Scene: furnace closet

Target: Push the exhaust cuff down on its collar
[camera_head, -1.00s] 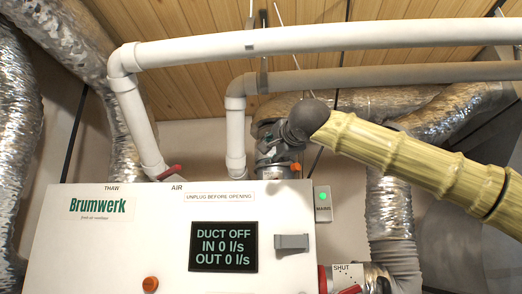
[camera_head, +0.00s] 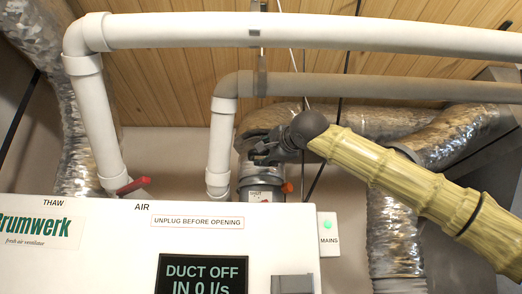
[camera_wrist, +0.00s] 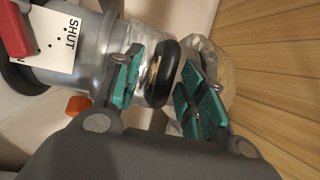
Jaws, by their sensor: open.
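My gripper (camera_head: 258,150) is at the top of the grey exhaust collar (camera_head: 262,186) in the head view, behind the cabinet's top edge. In the wrist view its two teal-padded fingers (camera_wrist: 163,88) are spread apart. A thick black ring, which looks like the exhaust cuff (camera_wrist: 165,73), sits between them around a silvery duct. I cannot tell whether a finger touches it. The grey collar (camera_wrist: 92,48), with a SHUT label, is left of the cuff in the wrist view. In the head view my gripper hides the cuff.
An orange knob (camera_head: 287,187) sticks out of the collar's side. White pipes (camera_head: 220,145) rise left of it, and a grey pipe (camera_head: 370,86) crosses above. A silvery duct (camera_head: 380,128) runs behind my arm. The white cabinet (camera_head: 100,255) fills the lower left.

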